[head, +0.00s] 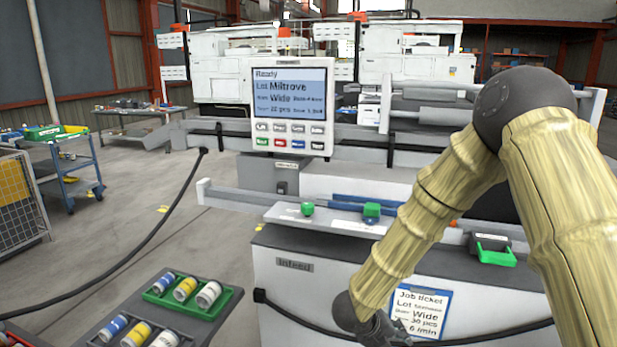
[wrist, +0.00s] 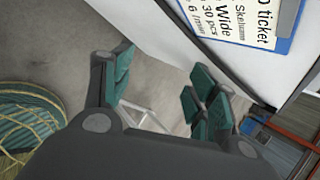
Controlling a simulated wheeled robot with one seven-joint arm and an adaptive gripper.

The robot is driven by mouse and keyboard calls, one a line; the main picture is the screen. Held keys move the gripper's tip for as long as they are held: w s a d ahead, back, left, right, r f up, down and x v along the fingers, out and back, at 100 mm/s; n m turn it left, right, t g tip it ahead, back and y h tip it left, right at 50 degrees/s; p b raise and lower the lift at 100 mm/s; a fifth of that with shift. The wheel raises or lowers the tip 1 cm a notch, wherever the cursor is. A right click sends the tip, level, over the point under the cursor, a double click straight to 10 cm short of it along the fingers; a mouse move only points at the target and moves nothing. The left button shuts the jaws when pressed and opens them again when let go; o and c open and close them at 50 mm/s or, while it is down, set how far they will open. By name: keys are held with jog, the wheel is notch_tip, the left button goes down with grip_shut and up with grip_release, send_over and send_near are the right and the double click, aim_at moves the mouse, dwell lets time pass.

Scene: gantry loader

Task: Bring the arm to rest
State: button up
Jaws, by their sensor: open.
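My arm reaches in from the right of the head view and bends down in front of the infeed machine. My gripper (head: 388,333) is at the bottom edge of that view, just below the job ticket (head: 419,312) on the machine's front, and partly cut off. In the wrist view my gripper (wrist: 163,88) is open, with its teal finger pads wide apart and nothing between them. Bare floor shows between the pads. The job ticket also shows at the top of the wrist view (wrist: 240,18).
The infeed cabinet (head: 300,300) stands close to my gripper, and a black cable (head: 300,329) runs along its front. A dark table (head: 215,320) at lower left holds a green tray (head: 222,308) of rolls. A control panel (head: 290,105) reads "Ready". Open floor lies at left.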

jog(key=s+d+f+n+y, duration=0.3)
jog(key=s+f+n, duration=1.4)
jog(key=f+n, duration=0.25)
jog(key=s+f+n+g+y, duration=0.1)
jog(key=s+f+n+y, duration=0.1)
jog(key=s+n, duration=0.5)
jog(key=s+a+f+n+g+y+b, duration=0.1)
jog(key=s+n, duration=0.6)
jog(key=s, duration=0.7)
notch_tip(320, 180, down, 3)
jog(key=shift+s+a+r+g+y, duration=0.15)
jog(key=shift+g+y, duration=0.25)
jog(key=shift+g, duration=0.4)
